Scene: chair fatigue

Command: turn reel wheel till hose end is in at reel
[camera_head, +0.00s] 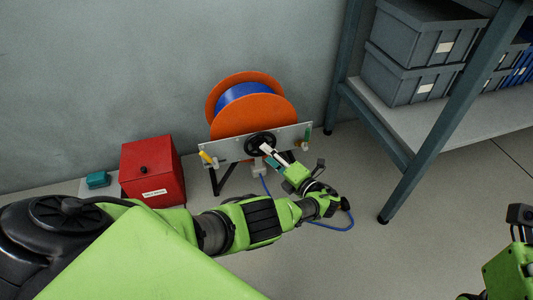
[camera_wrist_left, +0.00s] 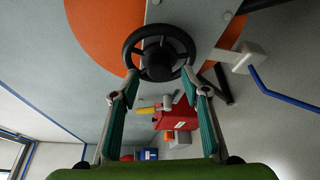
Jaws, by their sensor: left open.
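The reel has orange flanges (camera_head: 252,117) with blue hose (camera_head: 243,93) wound between them. A black wheel (camera_head: 261,144) is on its grey front plate (camera_head: 233,151). My left gripper (camera_head: 268,154) is open at the wheel; in the left wrist view the wheel (camera_wrist_left: 160,52) lies between and just beyond the fingertips. I cannot tell whether they touch it. Blue hose leaves a pale outlet block (camera_wrist_left: 240,57) and runs along the floor (camera_head: 338,229), partly hidden by my left arm. The hose end is not clear. My right gripper (camera_head: 503,278) is partly in view at the lower right.
A red box (camera_head: 153,171) and a teal item (camera_head: 98,180) stand left of the reel. A shelf unit (camera_head: 437,127) with grey bins (camera_head: 410,78) is on the right. A wall is behind the reel. Floor is clear between my arms.

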